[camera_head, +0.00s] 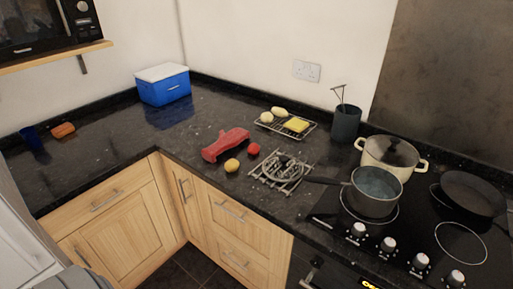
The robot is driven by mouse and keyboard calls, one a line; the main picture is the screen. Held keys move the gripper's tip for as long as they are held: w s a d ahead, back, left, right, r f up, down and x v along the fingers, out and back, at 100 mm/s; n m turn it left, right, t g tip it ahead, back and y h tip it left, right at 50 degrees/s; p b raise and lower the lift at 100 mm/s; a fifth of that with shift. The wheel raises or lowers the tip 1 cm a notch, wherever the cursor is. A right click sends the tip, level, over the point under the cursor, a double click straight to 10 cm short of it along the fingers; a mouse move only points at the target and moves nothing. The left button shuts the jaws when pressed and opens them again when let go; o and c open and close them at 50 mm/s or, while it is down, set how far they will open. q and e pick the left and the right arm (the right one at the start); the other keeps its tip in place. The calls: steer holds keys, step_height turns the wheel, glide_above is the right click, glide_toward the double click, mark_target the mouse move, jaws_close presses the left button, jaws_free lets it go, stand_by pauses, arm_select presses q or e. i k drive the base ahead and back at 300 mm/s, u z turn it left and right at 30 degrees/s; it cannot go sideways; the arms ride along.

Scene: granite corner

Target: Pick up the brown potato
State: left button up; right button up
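An orange-brown, oblong item (63,130) lies at the far left of the dark counter, beside a small dark blue cup; it may be the brown potato, but it is too small to tell. Two pale, cream-coloured oval items (279,111) lie on a wire rack near the back wall; they look potato-like, but not brown. Neither of my grippers shows in the head view.
The counter (110,150) is mostly clear at left. A blue cool box (163,85) stands in the corner. A red object (225,145), yellow ball (232,165), red ball (253,149), wire rack (262,124) and metal trivet (262,178) occupy the middle. Pots (375,192) stand right.

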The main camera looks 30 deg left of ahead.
mark_target(232, 165)
steer(key=u, duration=1.35)
